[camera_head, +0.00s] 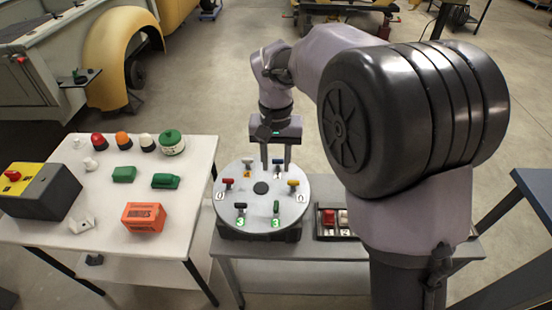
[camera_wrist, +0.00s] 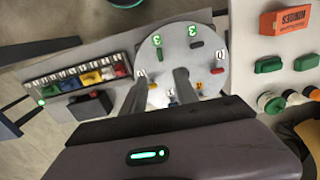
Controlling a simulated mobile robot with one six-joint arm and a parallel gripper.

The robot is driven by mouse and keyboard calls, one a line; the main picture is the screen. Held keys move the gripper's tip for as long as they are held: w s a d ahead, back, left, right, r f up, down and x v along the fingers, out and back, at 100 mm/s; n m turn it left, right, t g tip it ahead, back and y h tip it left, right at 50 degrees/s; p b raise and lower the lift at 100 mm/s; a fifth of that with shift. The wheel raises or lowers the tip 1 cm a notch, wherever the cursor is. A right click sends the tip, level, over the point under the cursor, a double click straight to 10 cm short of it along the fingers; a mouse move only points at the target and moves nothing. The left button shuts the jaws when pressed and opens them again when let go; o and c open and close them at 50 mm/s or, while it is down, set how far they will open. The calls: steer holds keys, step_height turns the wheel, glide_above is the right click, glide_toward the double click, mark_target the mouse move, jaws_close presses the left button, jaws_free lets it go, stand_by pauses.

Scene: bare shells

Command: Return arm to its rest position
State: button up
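My gripper (camera_head: 276,166) points down above the far edge of a round grey disc (camera_head: 261,191). Its two fingers are apart with nothing between them. In the wrist view, the open fingers (camera_wrist: 161,76) reach over the same disc (camera_wrist: 168,49). The disc carries several small coloured handles, among them a red one (camera_head: 228,182), a yellow one (camera_head: 293,184) and a black one (camera_head: 240,206). My arm extends out from the right of the head view. Fingertip clearance above the disc is hard to tell.
A white table (camera_head: 150,252) at left holds an orange box (camera_head: 143,216), green blocks, round lamps and a yellow-black box (camera_head: 38,189). A box with a row of coloured switches (camera_wrist: 80,80) stands beside the disc. A blue-topped table edge (camera_head: 535,190) is at right.

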steer(key=s+d+r+m+t+y+b, duration=0.15)
steer(key=s+d+b, duration=0.25)
steer(key=s, duration=0.4)
steer(key=s+d+r+m+t+b, duration=0.1)
steer(key=s+d+r+t+b, duration=0.1)
steer(key=s+d+b, duration=0.45)
steer(key=s+f+m+t, duration=0.1)
steer(key=s+f, duration=0.3)
steer(key=s, duration=0.4)
steer(key=shift+s+a+f+t+p, duration=0.15)
steer(key=shift+s+t+p, duration=0.2)
steer(key=shift+t, duration=0.3)
steer(key=shift+y, duration=0.25)
